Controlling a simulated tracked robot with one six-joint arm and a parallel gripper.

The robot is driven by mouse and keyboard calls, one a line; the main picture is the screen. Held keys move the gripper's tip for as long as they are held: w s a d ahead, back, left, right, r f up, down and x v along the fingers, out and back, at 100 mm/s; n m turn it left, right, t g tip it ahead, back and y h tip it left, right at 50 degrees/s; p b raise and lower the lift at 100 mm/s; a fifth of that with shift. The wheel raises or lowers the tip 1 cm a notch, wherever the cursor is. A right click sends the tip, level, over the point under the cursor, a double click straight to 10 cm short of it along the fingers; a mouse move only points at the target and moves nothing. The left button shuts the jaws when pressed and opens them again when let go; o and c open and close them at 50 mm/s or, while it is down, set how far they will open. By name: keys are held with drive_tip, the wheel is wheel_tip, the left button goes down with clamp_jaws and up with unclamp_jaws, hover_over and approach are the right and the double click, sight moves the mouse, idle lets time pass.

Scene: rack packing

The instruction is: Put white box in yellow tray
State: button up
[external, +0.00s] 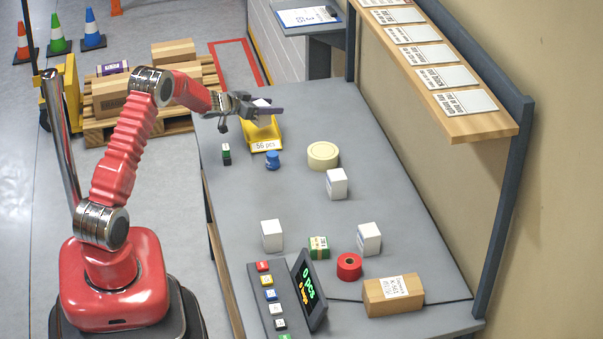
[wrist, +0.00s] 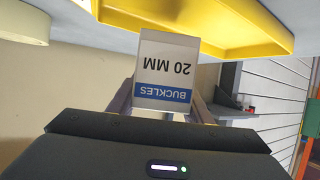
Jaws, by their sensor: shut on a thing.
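My gripper (external: 264,106) is shut on a white box (wrist: 166,66) and holds it at the yellow tray (external: 264,136) at the far end of the table. In the wrist view the box sits between the two fingers, with a blue band and upside-down print reading "BUCKLES 20 MM". The yellow tray (wrist: 262,32) shows behind and above it there. In the external view the fingers hide most of the box and part of the tray. I cannot tell whether the box touches the tray. More white boxes stand on the table: one at the middle right (external: 337,184), one nearer left (external: 272,236), one nearer right (external: 369,239).
Near the tray are a small green-and-black item (external: 226,154), a blue jar (external: 272,160) and a cream roll (external: 323,155). A green box (external: 319,247), red roll (external: 349,267), cardboard box (external: 393,295) and display (external: 309,290) are at the near end. A wooden shelf (external: 480,125) overhangs the right side.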

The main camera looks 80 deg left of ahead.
drive_tip(key=shift+f, duration=1.85)
drive_tip(key=shift+f, duration=0.1)
drive_tip(key=o, duration=1.3)
drive_tip(key=v, duration=1.2)
